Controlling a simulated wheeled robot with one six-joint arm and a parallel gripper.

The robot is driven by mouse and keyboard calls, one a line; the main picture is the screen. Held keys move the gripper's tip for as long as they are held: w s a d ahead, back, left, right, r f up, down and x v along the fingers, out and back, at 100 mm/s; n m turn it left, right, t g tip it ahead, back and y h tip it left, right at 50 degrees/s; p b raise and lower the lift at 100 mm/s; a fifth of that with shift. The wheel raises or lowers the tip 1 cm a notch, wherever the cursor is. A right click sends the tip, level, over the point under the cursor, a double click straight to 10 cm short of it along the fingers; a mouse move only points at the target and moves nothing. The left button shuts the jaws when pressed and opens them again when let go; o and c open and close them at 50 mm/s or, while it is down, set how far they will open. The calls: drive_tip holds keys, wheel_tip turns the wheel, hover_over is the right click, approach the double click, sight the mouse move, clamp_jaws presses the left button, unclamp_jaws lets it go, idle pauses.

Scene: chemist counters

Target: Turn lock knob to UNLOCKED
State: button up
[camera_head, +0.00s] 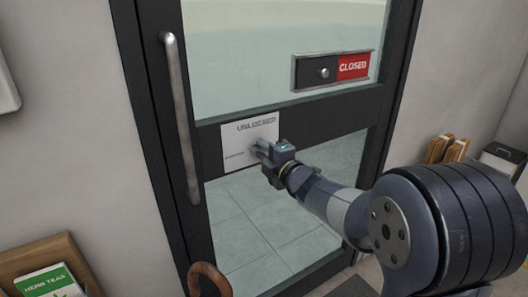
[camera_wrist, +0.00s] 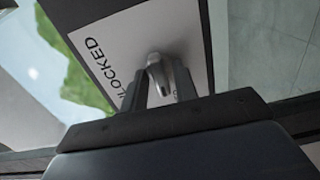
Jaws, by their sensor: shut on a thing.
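The lock plate (camera_head: 236,133) is a white panel on the dark door frame, with UNLOCKED printed along its top and small lettering at its left. My gripper (camera_head: 262,151) reaches the plate's right part and is shut on the lock knob. In the wrist view the grey metal knob (camera_wrist: 160,68) sits between the fingers of my gripper (camera_wrist: 163,88). The plate (camera_wrist: 125,35) looks tilted there, with UNLOCKED at its left. The gripper body hides the lower part of the plate. Which marking the knob points at cannot be made out.
A long vertical door handle (camera_head: 181,115) is left of the plate. A sign reading CLOSED (camera_head: 353,66) with a small slider knob is at the upper right. Glass panes lie above and below the crossbar. A herb teas box (camera_head: 50,283) is at the lower left.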

drive_tip(key=shift+m, duration=0.3)
drive_tip(key=m+p, duration=0.1)
drive_tip(key=m, duration=0.2)
drive_tip(key=shift+m, duration=0.4)
drive_tip(key=m+p, duration=0.1)
drive_tip(key=m, duration=0.3)
drive_tip(key=shift+m, duration=0.3)
drive_tip(key=m+p, duration=0.2)
drive_tip(key=m, duration=0.3)
drive_tip(key=shift+m+p, duration=0.85)
drive_tip(key=shift+m, duration=1.05)
clamp_jaws()
drive_tip(key=o, duration=0.6)
unclamp_jaws()
drive_tip(key=shift+o, duration=0.2)
